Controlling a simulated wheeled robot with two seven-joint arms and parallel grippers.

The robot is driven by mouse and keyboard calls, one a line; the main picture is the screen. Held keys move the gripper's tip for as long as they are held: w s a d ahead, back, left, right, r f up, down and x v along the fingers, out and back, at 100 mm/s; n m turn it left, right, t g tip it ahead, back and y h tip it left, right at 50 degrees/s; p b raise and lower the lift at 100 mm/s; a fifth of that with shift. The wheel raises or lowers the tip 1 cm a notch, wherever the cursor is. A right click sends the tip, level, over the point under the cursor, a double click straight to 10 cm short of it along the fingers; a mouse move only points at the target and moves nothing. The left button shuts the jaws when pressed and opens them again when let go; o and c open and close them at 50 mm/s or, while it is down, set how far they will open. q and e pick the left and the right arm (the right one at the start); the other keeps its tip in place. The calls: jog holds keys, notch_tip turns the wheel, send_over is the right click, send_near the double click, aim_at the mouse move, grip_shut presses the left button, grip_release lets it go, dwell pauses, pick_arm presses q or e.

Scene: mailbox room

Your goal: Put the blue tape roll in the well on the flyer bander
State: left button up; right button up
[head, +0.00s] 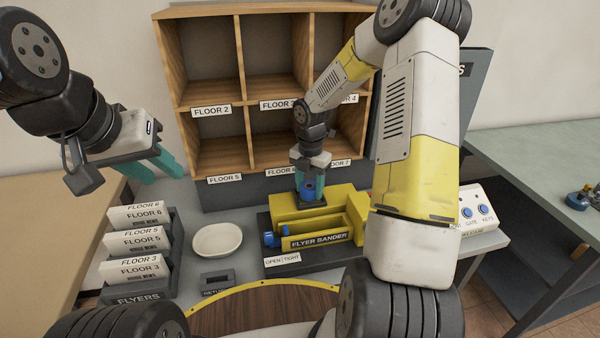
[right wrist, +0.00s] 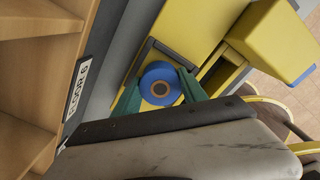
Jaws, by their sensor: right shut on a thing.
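The blue tape roll (head: 307,188) is between the teal fingers of my right gripper (head: 311,195), over the back left part of the yellow flyer bander (head: 345,199). In the right wrist view the roll (right wrist: 153,74) shows its brown core, with a finger on each side. My left gripper (head: 166,170) is open and empty at the left, above the grey table.
A wooden pigeonhole shelf (head: 245,108) stands behind the bander. A flyer rack (head: 140,285), a white dish (head: 217,240) and a small dark box (head: 217,280) are to its left. A white box with blue buttons (head: 477,211) is at the right.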

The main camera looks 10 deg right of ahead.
jog(key=shift+s+f, duration=0.1)
jog(key=shift+f, duration=0.15)
jog(key=shift+f, duration=0.1)
jog(key=shift+s+f, duration=0.15)
jog(key=shift+f, duration=0.15)
jog(key=o, duration=1.4)
jog(key=shift+o, duration=0.2)
jog(key=shift+w+r, duration=0.15)
jog(key=shift+r, duration=0.7)
jog(key=shift+w+r, duration=0.1)
jog(key=shift+r, duration=2.65)
jog(key=shift+r, duration=0.1)
